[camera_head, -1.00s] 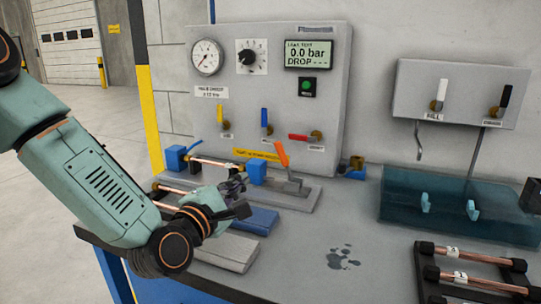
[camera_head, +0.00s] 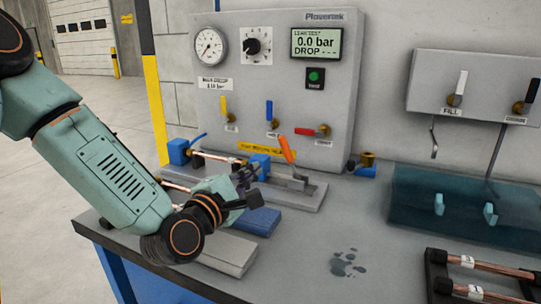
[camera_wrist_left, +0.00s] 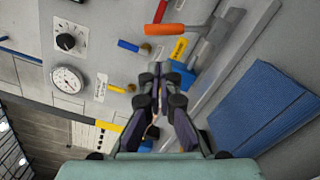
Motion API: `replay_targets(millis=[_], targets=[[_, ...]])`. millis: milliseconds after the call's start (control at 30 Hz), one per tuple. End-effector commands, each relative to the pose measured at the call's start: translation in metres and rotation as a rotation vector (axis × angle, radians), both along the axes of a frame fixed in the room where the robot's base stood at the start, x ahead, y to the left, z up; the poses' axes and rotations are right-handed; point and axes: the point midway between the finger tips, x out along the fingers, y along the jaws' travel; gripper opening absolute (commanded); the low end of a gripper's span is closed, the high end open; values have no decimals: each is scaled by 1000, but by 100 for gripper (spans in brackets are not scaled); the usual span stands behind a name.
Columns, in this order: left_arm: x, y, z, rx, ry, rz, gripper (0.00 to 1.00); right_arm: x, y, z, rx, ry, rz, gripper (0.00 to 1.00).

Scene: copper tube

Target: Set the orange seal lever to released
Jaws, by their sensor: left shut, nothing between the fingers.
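The orange seal lever (camera_head: 287,150) stands up from a metal clamp on the grey fixture plate in front of the test panel, its handle leaning up and to the left. In the left wrist view the orange handle (camera_wrist_left: 165,29) lies just beyond my fingertips, apart from them. My left gripper (camera_head: 252,172) is shut and empty, to the left of the lever and a little lower in the head view. Its dark fingers (camera_wrist_left: 159,72) are together in the wrist view. My right gripper is not in view.
A blue block (camera_head: 258,165) and a copper tube (camera_head: 220,157) sit beside my gripper. Yellow, blue and red valve handles (camera_head: 311,131) are on the panel behind. A blue cloth (camera_wrist_left: 262,108) lies close by.

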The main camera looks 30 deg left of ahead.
Motion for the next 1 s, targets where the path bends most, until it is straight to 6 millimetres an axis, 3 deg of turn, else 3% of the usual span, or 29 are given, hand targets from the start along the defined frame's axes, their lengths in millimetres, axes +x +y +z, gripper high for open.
replay_targets(millis=[267,700,1000], targets=[[23,0,-1,8,0,-2,0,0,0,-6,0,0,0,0],[87,1,1,4,0,0,0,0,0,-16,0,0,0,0],[103,1,2,1,0,1,0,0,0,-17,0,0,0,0]])
